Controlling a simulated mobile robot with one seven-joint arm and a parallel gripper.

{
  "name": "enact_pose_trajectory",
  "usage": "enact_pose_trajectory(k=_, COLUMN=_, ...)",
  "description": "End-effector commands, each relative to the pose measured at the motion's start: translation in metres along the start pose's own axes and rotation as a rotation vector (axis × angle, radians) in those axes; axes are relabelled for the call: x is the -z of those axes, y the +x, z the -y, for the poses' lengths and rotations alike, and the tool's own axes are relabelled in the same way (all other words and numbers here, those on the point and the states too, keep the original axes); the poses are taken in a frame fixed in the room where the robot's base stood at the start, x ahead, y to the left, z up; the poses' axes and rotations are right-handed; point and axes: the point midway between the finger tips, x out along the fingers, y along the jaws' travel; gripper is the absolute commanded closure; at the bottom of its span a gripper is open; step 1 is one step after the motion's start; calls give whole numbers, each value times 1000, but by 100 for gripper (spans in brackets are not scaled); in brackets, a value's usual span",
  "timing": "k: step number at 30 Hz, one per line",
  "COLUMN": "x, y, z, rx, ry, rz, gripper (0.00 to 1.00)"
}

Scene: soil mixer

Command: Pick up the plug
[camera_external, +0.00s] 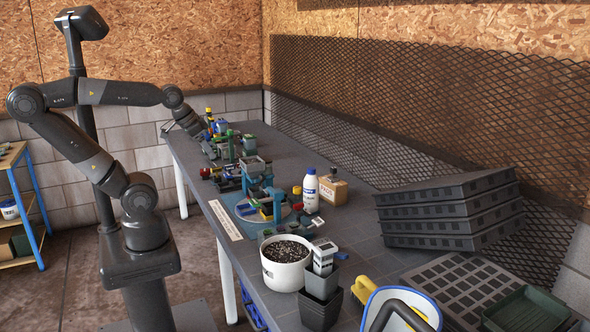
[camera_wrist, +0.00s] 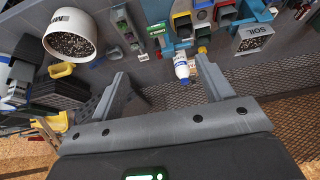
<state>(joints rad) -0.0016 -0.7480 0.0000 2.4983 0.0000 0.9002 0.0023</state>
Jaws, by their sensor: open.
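I cannot pick out the plug for certain in either view. Several small coloured parts sit along the grey table (camera_external: 370,250), too small to name. My gripper (camera_external: 203,133) is over the far left end of the table in the external view, its fingers too small to make out there. In the wrist view my gripper (camera_wrist: 161,67) has its two grey fingers wide apart with nothing held. A blue and green mixer-like assembly (camera_external: 262,188) stands mid-table, away from my gripper.
A white bucket of dark soil (camera_external: 283,274), also in the wrist view (camera_wrist: 70,22), stands near the front. Stacked black trays (camera_external: 445,225) fill the right side. A mesh wall (camera_external: 440,100) borders the table.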

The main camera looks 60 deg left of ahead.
Motion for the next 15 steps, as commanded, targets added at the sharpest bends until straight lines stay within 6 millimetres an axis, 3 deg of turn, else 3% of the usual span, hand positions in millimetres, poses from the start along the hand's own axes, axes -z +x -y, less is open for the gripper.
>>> enact_pose_trajectory(k=4, x=15, y=2, z=9, rx=16, ry=6, rz=18, gripper=27)
enact_pose_trajectory(k=8, x=44, y=7, z=30, rx=44, ry=22, rz=55, gripper=27)
enact_pose_trajectory(k=15, x=100, y=27, z=88, rx=87, ry=62, rz=136, gripper=27)
